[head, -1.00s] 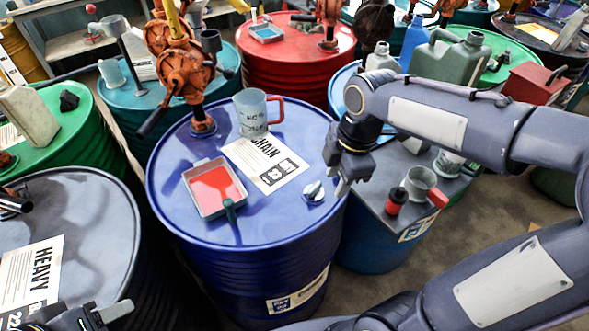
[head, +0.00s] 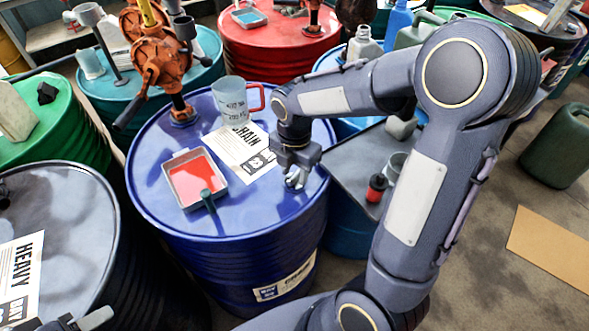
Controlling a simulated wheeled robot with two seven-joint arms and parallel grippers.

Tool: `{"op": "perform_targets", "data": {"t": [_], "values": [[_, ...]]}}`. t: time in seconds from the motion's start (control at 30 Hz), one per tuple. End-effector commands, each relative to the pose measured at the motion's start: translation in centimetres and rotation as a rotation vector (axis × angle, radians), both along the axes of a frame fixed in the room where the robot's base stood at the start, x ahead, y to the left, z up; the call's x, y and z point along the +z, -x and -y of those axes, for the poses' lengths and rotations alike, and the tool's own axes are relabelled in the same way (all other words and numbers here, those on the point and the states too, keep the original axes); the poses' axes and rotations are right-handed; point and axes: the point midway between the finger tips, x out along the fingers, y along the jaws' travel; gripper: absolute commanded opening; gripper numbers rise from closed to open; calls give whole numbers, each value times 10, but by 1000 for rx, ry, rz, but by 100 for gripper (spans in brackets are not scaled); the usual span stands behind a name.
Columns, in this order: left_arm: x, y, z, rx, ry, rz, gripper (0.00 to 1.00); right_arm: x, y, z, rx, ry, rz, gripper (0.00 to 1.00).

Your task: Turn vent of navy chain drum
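The navy drum (head: 235,215) labelled CHAIN stands upright in the middle of the head view. My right gripper (head: 295,178) points down at the right part of its lid, right over the spot of the small silver vent. The fingers cover the vent, so I cannot tell whether they touch it or how far apart they are. My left gripper (head: 80,322) shows only partly at the bottom left edge, over the dark HEAVY drum, and its opening is not clear.
On the navy lid are a tray with red liquid (head: 195,180), a measuring jug (head: 238,103), a label sheet (head: 240,150) and an orange hand pump (head: 158,65).

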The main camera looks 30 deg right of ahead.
Motion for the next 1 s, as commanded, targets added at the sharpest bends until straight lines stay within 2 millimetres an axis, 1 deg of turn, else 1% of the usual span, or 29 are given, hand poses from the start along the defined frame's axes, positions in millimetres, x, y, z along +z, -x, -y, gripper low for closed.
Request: {"op": "perform_targets", "data": {"t": [0.2, 0.4, 0.47, 0.5, 0.77, 1.0], "values": [[0, 0, 0, 0, 0, 0, 49, 0, 0, 0, -1, 0, 0, 36], [0, 0, 0, 0, 0, 0, 49, 0, 0, 0, -1, 0, 1, 10], [0, 0, 0, 0, 0, 0, 49, 0, 0, 0, -1, 0, 1, 2], [0, 0, 0, 0, 0, 0, 49, 0, 0, 0, -1, 0, 1, 0], [0, 0, 0, 0, 0, 0, 49, 0, 0, 0, -16, 0, 1, 0], [0, 0, 0, 0, 0, 0, 49, 0, 0, 0, -114, 0, 1, 0]]}}
